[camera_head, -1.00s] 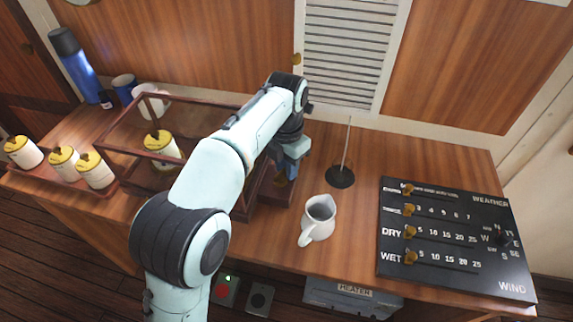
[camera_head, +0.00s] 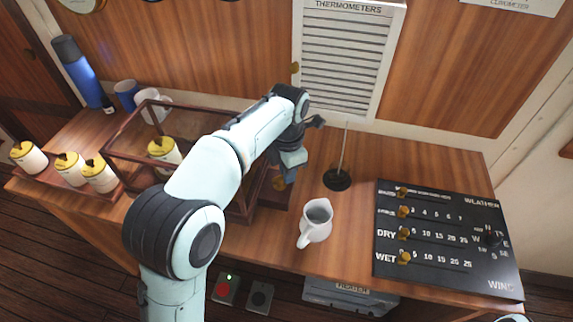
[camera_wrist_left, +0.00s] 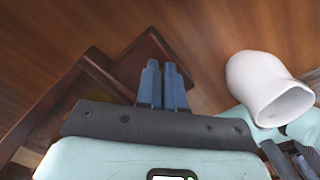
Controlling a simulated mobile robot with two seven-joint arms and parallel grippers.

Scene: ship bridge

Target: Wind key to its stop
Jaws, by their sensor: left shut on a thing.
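My left gripper (camera_head: 283,181) is low at the right end of the glass-sided wooden case (camera_head: 193,108), over a small dark wooden box (camera_head: 273,197). A small brass-coloured piece, seemingly the key (camera_head: 280,184), shows at its fingertips. In the left wrist view, the blue fingers (camera_wrist_left: 163,88) are close together above the dark wood. What lies between them is hidden there, and the key's angle cannot be read.
A white jug (camera_head: 316,221) stands close to the right of my left gripper. A rod on a dark round base (camera_head: 337,180) stands behind it. A black weather board (camera_head: 440,238) lies at the right. Yellow-lidded jars (camera_head: 70,168) stand at the left.

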